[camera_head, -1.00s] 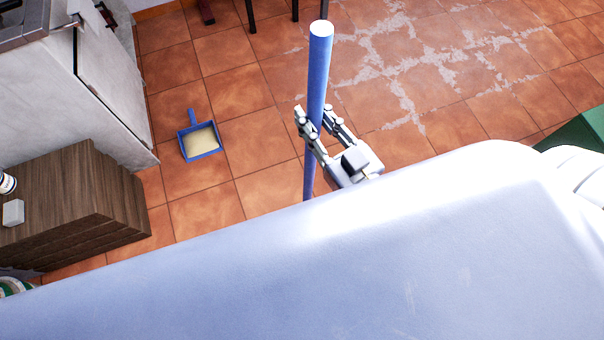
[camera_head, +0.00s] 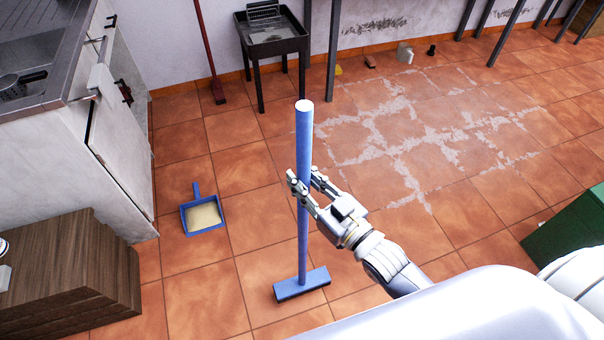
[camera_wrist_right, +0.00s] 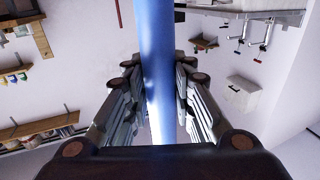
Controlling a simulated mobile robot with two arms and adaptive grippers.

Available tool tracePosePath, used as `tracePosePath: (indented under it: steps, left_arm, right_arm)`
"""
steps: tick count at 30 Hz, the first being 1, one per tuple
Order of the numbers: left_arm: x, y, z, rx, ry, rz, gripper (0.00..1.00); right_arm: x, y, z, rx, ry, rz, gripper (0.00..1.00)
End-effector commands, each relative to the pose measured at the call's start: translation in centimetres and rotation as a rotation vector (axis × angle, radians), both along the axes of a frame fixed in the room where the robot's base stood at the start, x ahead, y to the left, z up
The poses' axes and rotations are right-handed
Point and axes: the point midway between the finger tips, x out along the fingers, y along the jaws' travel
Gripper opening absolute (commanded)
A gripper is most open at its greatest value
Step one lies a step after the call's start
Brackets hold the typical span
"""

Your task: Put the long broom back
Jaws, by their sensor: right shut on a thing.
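A long broom with a blue handle (camera_head: 304,140) and a blue head (camera_head: 302,283) stands upright in the head view, its head at or just above the tiled floor; I cannot tell which. My right gripper (camera_head: 305,187) is shut on the handle at about mid-height. In the right wrist view the blue handle (camera_wrist_right: 158,70) runs between the two fingers. My left gripper is in neither view.
A blue dustpan (camera_head: 203,215) with pale contents lies on the floor to the left. A red broom (camera_head: 207,45) leans at the back wall beside a black grill stand (camera_head: 272,45). A wooden cabinet (camera_head: 70,270) stands at left, a green box (camera_head: 570,225) at right. The middle floor is clear.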

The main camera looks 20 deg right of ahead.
Motion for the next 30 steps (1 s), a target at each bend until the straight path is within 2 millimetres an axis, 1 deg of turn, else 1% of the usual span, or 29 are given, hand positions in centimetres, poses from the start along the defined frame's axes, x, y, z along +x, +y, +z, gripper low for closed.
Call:
tracePosePath:
  steps: [1,3,6,15,26,30]
  left_arm:
    - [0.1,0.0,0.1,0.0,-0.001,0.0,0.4]
    - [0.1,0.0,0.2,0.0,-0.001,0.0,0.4]
    - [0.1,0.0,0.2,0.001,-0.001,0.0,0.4]
    - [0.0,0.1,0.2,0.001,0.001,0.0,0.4]
    - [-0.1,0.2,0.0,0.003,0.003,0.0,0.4]
    - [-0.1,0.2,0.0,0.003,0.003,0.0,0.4]
  right_arm:
    - [1.2,-0.2,0.3,0.0,-0.009,0.001,0.0]
    - [2.3,-0.5,0.2,0.001,-0.008,0.001,0.0]
    - [3.3,-0.7,-0.1,0.003,-0.005,0.002,0.0]
    - [4.7,-1.1,-0.2,0.003,-0.005,0.001,0.0]
    - [4.6,-1.1,-3.3,0.003,-0.003,0.0,0.0]
    - [4.6,-1.1,-3.7,0.003,-0.005,0.001,0.0]
